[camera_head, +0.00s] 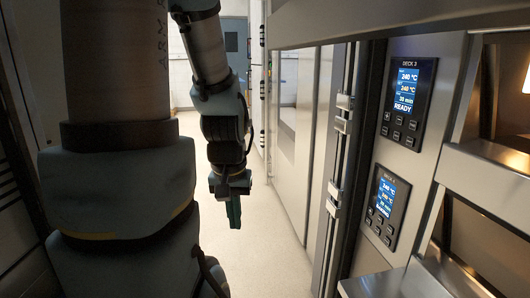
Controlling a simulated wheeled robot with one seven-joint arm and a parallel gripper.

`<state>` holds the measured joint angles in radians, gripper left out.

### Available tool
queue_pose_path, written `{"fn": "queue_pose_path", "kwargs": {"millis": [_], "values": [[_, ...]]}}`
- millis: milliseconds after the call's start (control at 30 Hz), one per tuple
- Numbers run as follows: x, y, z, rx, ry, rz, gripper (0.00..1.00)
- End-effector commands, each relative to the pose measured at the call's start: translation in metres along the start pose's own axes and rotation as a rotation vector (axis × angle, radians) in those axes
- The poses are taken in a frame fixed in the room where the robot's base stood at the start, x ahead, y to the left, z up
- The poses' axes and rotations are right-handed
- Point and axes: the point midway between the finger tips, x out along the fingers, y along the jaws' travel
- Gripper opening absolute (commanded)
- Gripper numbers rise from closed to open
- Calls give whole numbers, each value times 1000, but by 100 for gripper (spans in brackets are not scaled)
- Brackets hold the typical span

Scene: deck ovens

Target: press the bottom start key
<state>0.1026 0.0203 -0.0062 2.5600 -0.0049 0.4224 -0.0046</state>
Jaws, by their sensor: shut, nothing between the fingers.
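Two black control panels are set in the steel oven front at the right. The upper panel (408,103), headed "DECK 3", has a lit blue screen showing 240 °C and READY. The lower panel (384,208), apparently "DECK 4", has a similar blue screen with small dark keys (378,225) under it. The key markings are too small to read, so I cannot tell which is the start key. My gripper (234,217) hangs down over the aisle, left of the panels and well apart from them. Its fingers are shut, with nothing seen between them.
A vertical metal post with latches (335,170) stands left of the panels. Oven openings with projecting steel ledges (485,170) are at the far right. The pale floor (275,250) between my arm and the ovens is clear. A grey door (231,42) shows at the back.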

Motion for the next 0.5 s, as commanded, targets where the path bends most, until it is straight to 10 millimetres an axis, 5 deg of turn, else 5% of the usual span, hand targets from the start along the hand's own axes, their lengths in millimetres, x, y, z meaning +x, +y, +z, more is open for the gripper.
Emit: {"fn": "queue_pose_path", "kwargs": {"millis": [33, 200, 500], "values": [[-33, 0, -5, 0, 0, 0, 0], [-82, 0, -12, 0, 0, 0, 0], [-126, 1, -18, 0, 0, 0, 0]]}}
